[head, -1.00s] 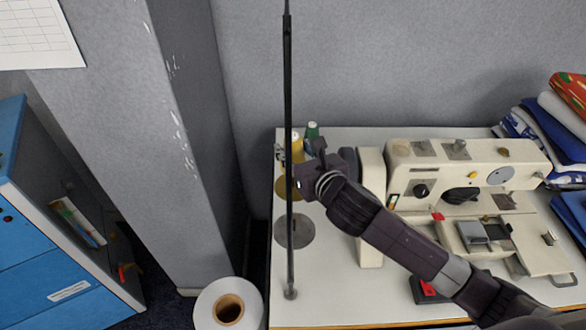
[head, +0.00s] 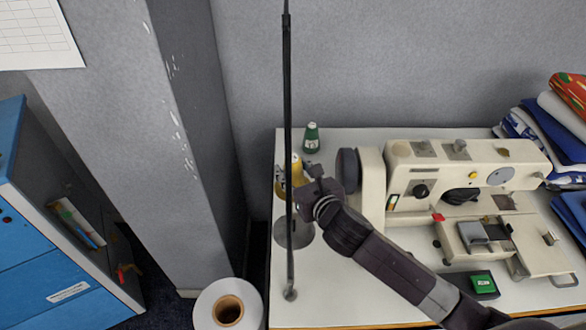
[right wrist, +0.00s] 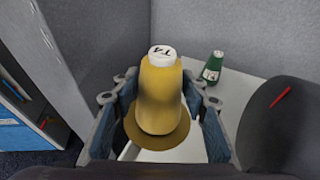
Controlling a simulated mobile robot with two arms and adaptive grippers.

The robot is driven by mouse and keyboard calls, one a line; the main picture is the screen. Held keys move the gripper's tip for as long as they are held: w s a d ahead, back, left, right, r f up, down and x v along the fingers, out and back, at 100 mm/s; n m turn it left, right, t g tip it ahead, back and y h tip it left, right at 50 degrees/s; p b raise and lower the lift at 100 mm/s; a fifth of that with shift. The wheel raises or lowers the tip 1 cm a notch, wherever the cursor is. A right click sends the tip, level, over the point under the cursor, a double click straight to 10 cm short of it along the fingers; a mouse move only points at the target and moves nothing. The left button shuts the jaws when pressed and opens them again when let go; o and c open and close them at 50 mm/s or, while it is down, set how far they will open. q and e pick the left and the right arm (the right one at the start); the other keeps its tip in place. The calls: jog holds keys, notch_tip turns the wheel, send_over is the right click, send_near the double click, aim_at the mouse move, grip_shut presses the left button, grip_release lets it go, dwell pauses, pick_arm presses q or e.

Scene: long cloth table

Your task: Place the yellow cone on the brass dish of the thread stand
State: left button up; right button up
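The yellow cone (head: 296,170), with a white top, is upright at the thread stand, left of the sewing machine. In the right wrist view, the cone (right wrist: 159,95) is over the middle of the brass dish (right wrist: 160,141), and its base appears to rest on it. In the head view my gripper and the cone hide much of the dish. My right gripper (right wrist: 160,88) has a finger on each side of the cone, with gaps showing on both sides. It is open around the cone; it also shows in the head view (head: 291,185). My left gripper is out of view.
The stand's black pole (head: 288,90) rises just left of my gripper. A grey dish (head: 294,233) lies in front. A green cone (head: 311,137) stands behind. The cream sewing machine (head: 465,165) blocks the right. A white roll (head: 228,308) is beside the table.

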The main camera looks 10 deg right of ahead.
jog(key=shift+o, duration=1.1)
jog(key=shift+r, duration=0.15)
jog(key=b+v, duration=0.1)
jog(key=v, duration=1.1)
jog(key=shift+d, duration=0.15)
